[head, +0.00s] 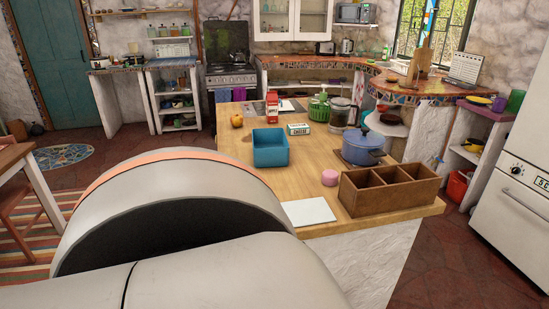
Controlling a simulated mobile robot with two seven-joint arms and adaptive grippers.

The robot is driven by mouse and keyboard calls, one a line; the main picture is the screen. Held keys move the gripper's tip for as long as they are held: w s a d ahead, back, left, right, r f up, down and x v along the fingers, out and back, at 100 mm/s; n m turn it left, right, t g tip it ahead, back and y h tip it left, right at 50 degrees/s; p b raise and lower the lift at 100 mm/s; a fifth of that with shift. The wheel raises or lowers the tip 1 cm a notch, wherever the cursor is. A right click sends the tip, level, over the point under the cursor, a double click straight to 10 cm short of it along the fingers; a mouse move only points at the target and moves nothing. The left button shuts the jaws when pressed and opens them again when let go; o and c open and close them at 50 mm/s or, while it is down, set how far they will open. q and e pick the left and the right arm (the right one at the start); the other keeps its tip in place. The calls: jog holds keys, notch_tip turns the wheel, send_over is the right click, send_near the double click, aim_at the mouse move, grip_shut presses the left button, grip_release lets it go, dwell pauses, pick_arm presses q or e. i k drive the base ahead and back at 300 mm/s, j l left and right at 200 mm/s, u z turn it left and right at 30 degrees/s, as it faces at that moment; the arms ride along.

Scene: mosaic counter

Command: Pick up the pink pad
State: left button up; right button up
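A small round pink pad (330,177) lies on the wooden counter top in the head view. It is just left of the brown wooden box and in front of the blue pot. Its whole top looks uncovered and nothing touches it. Neither of my grippers is in view. A large pale link of my own arm fills the lower left of the view and hides part of the counter's left side.
A brown divided box (347,203), a blue lidded pot (362,150), a blue bin (270,148), a white sheet (308,212), a cheese box (298,129) and a glass coffee pot (339,116) stand around the pad. Some bare wood (300,178) lies left of it.

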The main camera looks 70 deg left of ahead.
aim_at(331, 177)
jog(key=u, duration=1.6)
